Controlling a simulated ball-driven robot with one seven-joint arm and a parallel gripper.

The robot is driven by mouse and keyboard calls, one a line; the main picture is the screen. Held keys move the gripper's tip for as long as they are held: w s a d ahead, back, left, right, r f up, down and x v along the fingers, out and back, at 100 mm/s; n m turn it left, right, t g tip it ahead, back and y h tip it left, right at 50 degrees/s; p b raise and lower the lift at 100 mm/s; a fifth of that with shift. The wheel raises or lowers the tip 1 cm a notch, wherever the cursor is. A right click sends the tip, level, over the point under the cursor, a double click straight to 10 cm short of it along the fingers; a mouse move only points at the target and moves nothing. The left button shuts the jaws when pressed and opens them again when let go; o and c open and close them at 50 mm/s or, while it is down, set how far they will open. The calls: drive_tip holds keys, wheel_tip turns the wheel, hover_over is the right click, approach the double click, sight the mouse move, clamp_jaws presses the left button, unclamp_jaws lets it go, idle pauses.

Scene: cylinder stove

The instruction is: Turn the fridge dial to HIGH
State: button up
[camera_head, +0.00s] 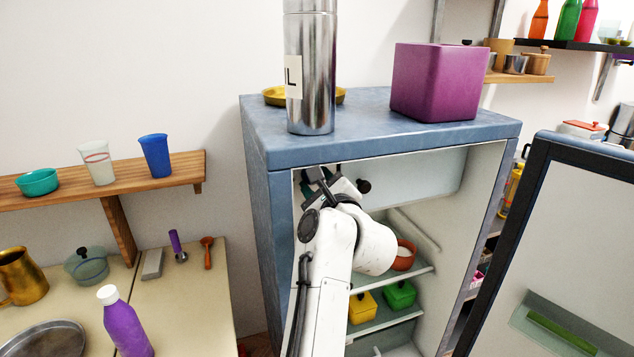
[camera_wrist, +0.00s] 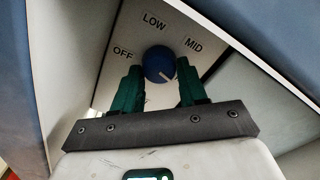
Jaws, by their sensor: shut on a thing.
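The blue round fridge dial (camera_wrist: 159,62) sits on a pale panel in the upper inside of the fridge. The labels OFF (camera_wrist: 123,53), LOW (camera_wrist: 154,21) and MID (camera_wrist: 193,44) show around it. No HIGH label is visible. A pale pointer mark on the dial points to the lower right, near my right finger. My gripper (camera_wrist: 159,72) has its green fingers on either side of the dial, shut on it. In the head view my gripper (camera_head: 328,183) reaches into the top left of the open blue fridge (camera_head: 262,190); the dial is not clearly seen there.
The fridge door (camera_head: 560,230) stands open at the right. Shelves below my arm hold a red-brown bowl (camera_head: 404,256), a yellow container (camera_head: 362,308) and a green container (camera_head: 399,294). A steel cylinder (camera_head: 311,80) and purple box (camera_head: 435,82) stand on top.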

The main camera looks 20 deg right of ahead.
drive_tip(key=shift+f, duration=0.2)
drive_tip(key=o, duration=1)
drive_tip(key=shift+r, duration=0.15)
drive_tip(key=s+b, duration=0.2)
drive_tip(key=s, duration=0.8)
drive_tip(key=shift+s, duration=0.4)
drive_tip(key=shift+d, duration=0.1)
